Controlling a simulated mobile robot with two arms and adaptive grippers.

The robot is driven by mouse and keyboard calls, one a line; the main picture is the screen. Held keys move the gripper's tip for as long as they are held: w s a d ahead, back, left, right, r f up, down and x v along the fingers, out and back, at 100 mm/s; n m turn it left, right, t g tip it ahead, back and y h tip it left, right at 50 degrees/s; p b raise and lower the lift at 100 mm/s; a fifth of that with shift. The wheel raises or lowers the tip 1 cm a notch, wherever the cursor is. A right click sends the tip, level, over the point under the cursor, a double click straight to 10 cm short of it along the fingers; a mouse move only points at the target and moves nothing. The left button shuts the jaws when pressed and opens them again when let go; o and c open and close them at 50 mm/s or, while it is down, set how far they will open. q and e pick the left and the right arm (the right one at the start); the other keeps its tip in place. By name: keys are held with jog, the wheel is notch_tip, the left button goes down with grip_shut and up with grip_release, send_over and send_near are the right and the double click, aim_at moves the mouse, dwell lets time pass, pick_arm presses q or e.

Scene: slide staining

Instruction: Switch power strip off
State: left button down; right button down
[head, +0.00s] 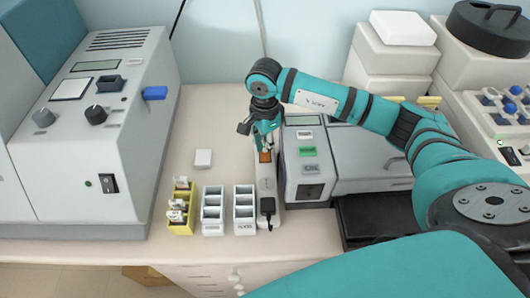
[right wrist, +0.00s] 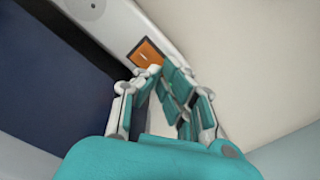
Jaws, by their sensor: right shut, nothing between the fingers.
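The power strip (head: 267,185) is a white bar lying lengthwise on the bench, beside a grey instrument. Its orange switch (head: 265,156) is at the far part, just below my right gripper (head: 266,146). A black plug (head: 267,207) sits at the strip's near end. In the right wrist view the orange switch (right wrist: 146,52) lies just ahead of the fingertips of my right gripper (right wrist: 158,75). The fingers are together with nothing between them. I cannot tell whether they touch the switch. My left gripper is not in view.
A yellow slide rack (head: 180,222) and two white staining racks (head: 213,228) stand left of the strip. The grey instrument (head: 305,175) is close on its right. A large grey machine (head: 90,210) stands at left.

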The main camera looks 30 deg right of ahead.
jog(key=shift+r+p, duration=1.6)
jog(key=shift+r, duration=1.8)
